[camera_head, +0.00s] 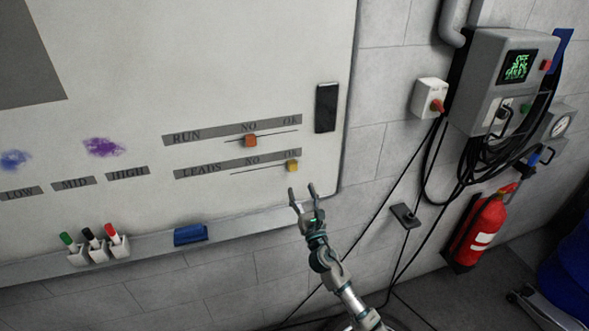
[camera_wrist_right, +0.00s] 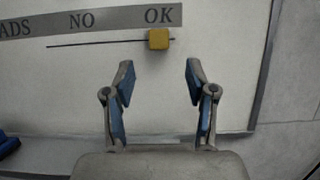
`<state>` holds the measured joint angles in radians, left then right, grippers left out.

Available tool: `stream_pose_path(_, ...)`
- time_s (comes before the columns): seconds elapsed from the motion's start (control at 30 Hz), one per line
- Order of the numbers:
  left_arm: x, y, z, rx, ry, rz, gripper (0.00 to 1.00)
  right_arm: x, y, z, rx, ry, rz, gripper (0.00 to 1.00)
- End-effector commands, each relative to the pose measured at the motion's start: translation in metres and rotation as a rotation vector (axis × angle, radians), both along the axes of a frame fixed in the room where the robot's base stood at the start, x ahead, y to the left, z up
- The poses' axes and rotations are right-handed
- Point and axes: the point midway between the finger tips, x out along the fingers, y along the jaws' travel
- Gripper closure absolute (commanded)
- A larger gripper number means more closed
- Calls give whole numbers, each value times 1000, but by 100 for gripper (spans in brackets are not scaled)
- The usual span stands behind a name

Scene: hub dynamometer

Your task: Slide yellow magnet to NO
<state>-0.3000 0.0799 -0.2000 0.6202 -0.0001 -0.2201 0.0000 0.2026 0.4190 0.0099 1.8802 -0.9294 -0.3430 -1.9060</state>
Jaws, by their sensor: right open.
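The yellow magnet (camera_head: 292,166) sits on the LEADS slide line of the whiteboard, under OK at the line's right end. In the right wrist view the yellow magnet (camera_wrist_right: 159,39) lies just ahead of the fingertips, between their lines. The NO label (camera_head: 252,161) is to its left on the LEADS strip; it also shows in the right wrist view (camera_wrist_right: 82,20). My right gripper (camera_head: 301,190) is open and empty, just below the magnet and apart from it. It shows large in the right wrist view (camera_wrist_right: 158,72). My left gripper is not in view.
An orange magnet (camera_head: 250,141) sits on the RUN line above, under NO. A black rectangle (camera_head: 326,108) is at the board's right edge. The ledge below holds a blue eraser (camera_head: 190,235) and several markers (camera_head: 90,240). Cables hang at right near a fire extinguisher (camera_head: 480,230).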

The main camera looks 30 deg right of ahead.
Motion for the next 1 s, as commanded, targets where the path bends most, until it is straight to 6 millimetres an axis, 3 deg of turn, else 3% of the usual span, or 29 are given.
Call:
stream_pose_path(0.2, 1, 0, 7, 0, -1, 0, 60, 44, -11, 21, 1, -1, -1, 44)
stream_pose_path(0.4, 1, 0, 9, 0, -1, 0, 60, 68, -17, 29, 1, 0, -1, 44)
stream_pose_path(0.8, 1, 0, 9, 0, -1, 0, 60, 75, -18, 32, 1, 0, 0, 44)
stream_pose_path(1.0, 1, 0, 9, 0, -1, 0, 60, 75, -18, 32, 1, 0, 0, 94)
